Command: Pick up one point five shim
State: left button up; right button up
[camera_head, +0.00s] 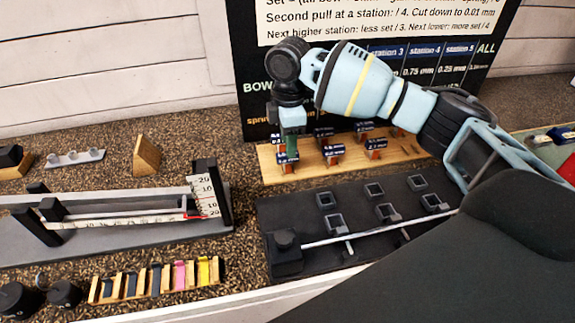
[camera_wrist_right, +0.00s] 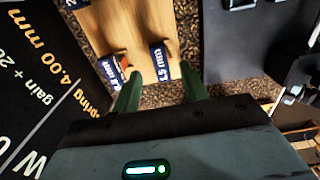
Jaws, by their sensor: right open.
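Several shims with blue labels stand in rows on a light wooden board (camera_head: 272,172) behind the black fixture. In the right wrist view, a shim whose label seems to read 1.5 (camera_wrist_right: 158,66) sits at the board's near end. My right gripper (camera_wrist_right: 160,82) is open, and that label lies between its fingertips in the picture, with no visible grip. A second blue-labelled shim (camera_wrist_right: 111,70) lies just outside the left finger. In the head view, my right gripper (camera_head: 290,143) points down over the board's left end, partly hiding the shim there (camera_head: 287,159). My left gripper is not in view.
A black sign (camera_head: 250,115) stands close behind the board. A black fixture (camera_head: 290,215) with a rod and square frames lies in front. A scale gauge with a red pointer (camera_head: 205,214) stands left. A wooden rack (camera_head: 155,280) with coloured pieces is at the front.

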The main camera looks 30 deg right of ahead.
aim_at(288, 163)
notch_tip(288, 163, down, 5)
jog(key=shift+a+r, duration=0.1)
jog(key=shift+c, duration=0.3)
grip_shut()
